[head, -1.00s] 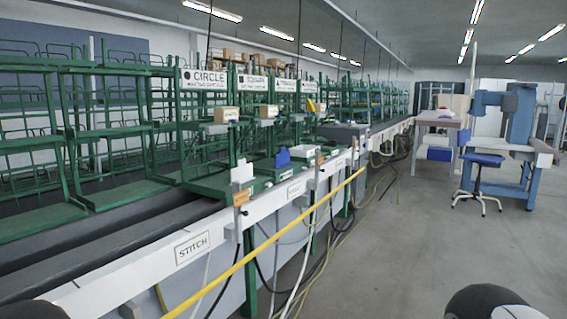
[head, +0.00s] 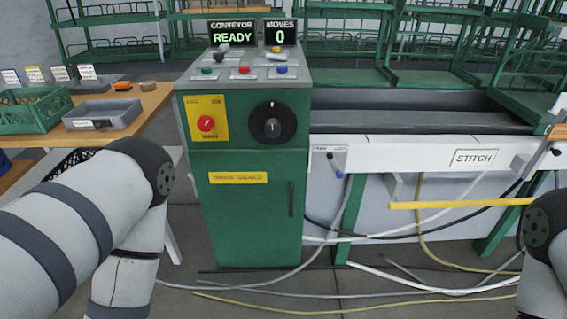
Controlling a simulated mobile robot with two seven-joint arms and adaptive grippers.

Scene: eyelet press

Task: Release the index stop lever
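A small lever (head: 334,164) with a dark knob and a blue end sits on the white conveyor rail, just right of the green control cabinet (head: 243,150). A small label (head: 322,149) is beside it, too small to read, so I cannot tell for sure that this is the index stop lever. The display (head: 232,34) reads CONVEYOR READY, and the one beside it (head: 280,34) reads MOVES 0. My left arm fills the lower left and my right arm shows at the right edge. Neither gripper is in view.
The cabinet has a red rotary switch (head: 206,123) and a black dial (head: 272,123). A yellow bar (head: 462,204) runs along the conveyor front. Cables (head: 400,290) lie on the floor. A wooden table (head: 150,100) with a grey tray (head: 103,115) and green crate (head: 30,112) stands left.

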